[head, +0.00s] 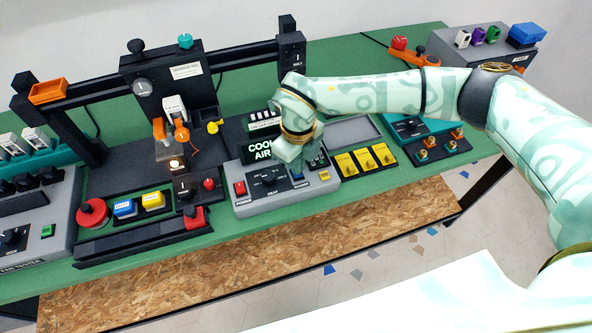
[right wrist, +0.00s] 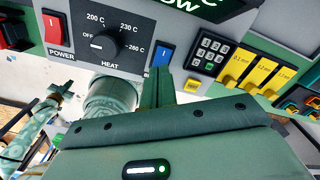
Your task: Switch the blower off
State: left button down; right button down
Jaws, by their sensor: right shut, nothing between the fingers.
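My right gripper (head: 294,160) is shut and empty over the unit. In the right wrist view its fingertips (right wrist: 158,73) lie just below the blue switch; contact is unclear. My left gripper is not in view.
A red power switch (right wrist: 52,28) is left of the knob, a yellow button (right wrist: 193,85) below the keypad. Yellow cards (head: 363,160) lie to the right. The black-framed printer (head: 175,75) stands behind left. A red mushroom button (head: 92,213) is at the left.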

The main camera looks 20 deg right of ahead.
jog(key=shift+f+b, duration=0.35)
jog(key=shift+f, duration=0.35)
jog(key=shift+r, duration=0.1)
notch_tip(320, 180, up, 7)
jog(key=p, duration=0.5)
jog(key=shift+p, duration=0.4)
jog(key=shift+a, duration=0.1)
